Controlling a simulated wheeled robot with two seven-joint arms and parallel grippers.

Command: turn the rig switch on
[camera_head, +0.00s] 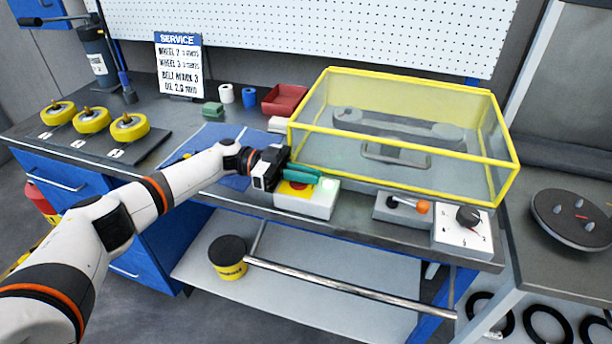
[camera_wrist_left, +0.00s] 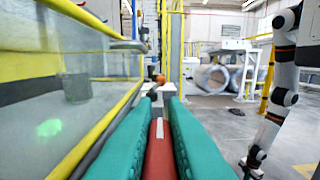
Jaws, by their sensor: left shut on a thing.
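The rig switch is on a white box with a yellow plate (camera_head: 292,190) at the front edge of the bench. Its red handle with a white stripe (camera_wrist_left: 158,150) shows between my teal fingers in the left wrist view. My left gripper (camera_head: 304,173) is shut on that handle and hides most of it in the head view. A green lamp (camera_head: 328,183) on the box glows, and a green glow shows on the clear guard in the wrist view. A white arm at the right of the wrist view seems to be my right one; its jaws are not clear.
A clear guard with yellow edges (camera_head: 402,72) covers the rollers just behind the switch box. To the right are a lever box with an orange knob (camera_head: 423,207) and a dial box (camera_head: 450,240). Yellow wheels (camera_head: 129,127) stand at the left.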

